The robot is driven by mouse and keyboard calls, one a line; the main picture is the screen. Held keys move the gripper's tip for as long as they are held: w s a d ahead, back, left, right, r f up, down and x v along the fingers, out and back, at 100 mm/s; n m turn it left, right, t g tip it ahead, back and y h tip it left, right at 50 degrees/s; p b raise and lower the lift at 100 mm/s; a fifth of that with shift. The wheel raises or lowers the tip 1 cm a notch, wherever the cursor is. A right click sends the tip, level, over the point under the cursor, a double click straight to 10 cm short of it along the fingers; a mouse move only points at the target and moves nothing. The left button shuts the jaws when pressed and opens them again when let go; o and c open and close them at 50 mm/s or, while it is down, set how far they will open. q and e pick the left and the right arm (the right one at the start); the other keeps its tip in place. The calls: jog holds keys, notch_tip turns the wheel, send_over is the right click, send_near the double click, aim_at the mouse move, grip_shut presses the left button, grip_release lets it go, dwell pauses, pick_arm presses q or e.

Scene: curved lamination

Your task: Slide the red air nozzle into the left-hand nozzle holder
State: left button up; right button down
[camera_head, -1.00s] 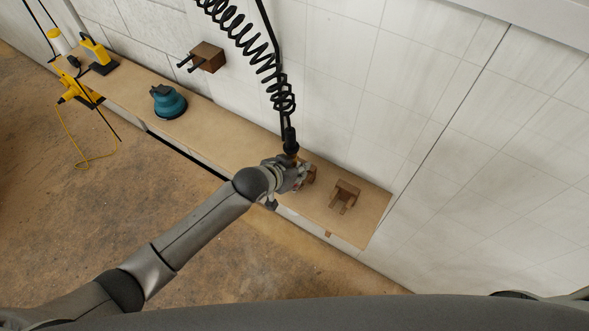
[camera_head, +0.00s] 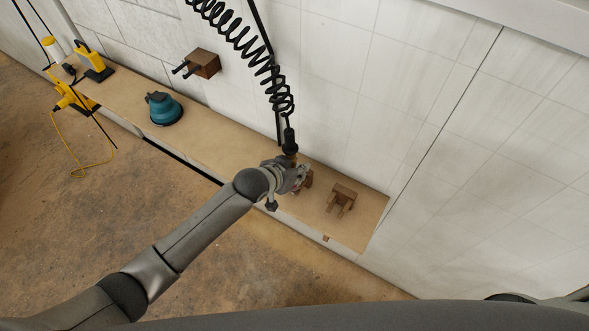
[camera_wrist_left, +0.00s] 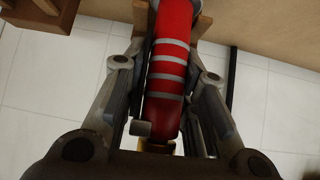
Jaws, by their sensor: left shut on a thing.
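The red air nozzle (camera_wrist_left: 170,62), with grey bands, is between the fingers of my left gripper (camera_wrist_left: 168,100), which is shut on it. Light brown wood, seemingly the left-hand nozzle holder (camera_wrist_left: 201,27), shows on both sides of the nozzle's far end; I cannot tell whether they touch. In the head view my left gripper (camera_head: 298,180) is at this holder (camera_head: 308,181) and mostly hides it and the nozzle. The right-hand holder (camera_head: 341,197) stands empty on the board, to the right. My right gripper is not in view.
A black coiled hose (camera_head: 270,70) hangs down to a black fitting (camera_head: 289,141) above my left gripper. A brown wall bracket (camera_head: 204,63) with black prongs, a teal sander (camera_head: 164,108) and yellow tools (camera_head: 92,62) are farther left. The board (camera_head: 220,135) between sander and gripper is clear.

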pick_arm(q)
jog(key=shift+w+d+r, duration=0.15)
jog(key=shift+w, duration=0.05)
jog(key=shift+w+d, duration=0.1)
jog(key=shift+w, duration=0.1)
dwell(0.8)
jog(key=shift+f, duration=0.2)
jog(key=shift+f, duration=0.2)
dwell(0.3)
jog(key=o, duration=1.1)
jog(key=shift+s+f, duration=0.1)
